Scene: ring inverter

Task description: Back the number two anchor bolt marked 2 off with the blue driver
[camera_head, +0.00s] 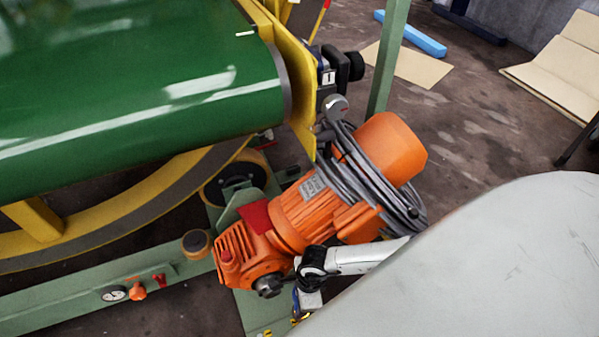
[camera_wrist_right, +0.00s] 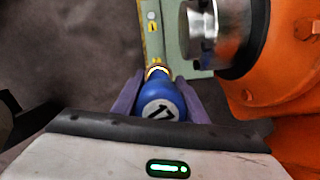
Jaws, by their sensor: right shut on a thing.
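My right gripper (camera_head: 303,306) is beside the lower end of the orange motor in the head view. In the right wrist view, my right gripper (camera_wrist_right: 159,80) is shut on the blue driver (camera_wrist_right: 155,92), with a purple finger on each side. The driver has a white round mark that looks like 17 and a brassy tip pointing away from me. Beyond the tip is a green base plate (camera_wrist_right: 178,58) with a yellow strip and small round fittings. I cannot read a 2 on any bolt, so the number two anchor bolt is not identifiable. My left gripper is not in view.
The orange gearmotor (camera_head: 310,210) stands close to my right gripper; its metal shaft end (camera_wrist_right: 200,32) shows in the wrist view. Grey cable (camera_head: 362,172) hangs over it. A large pale surface covers the lower right.

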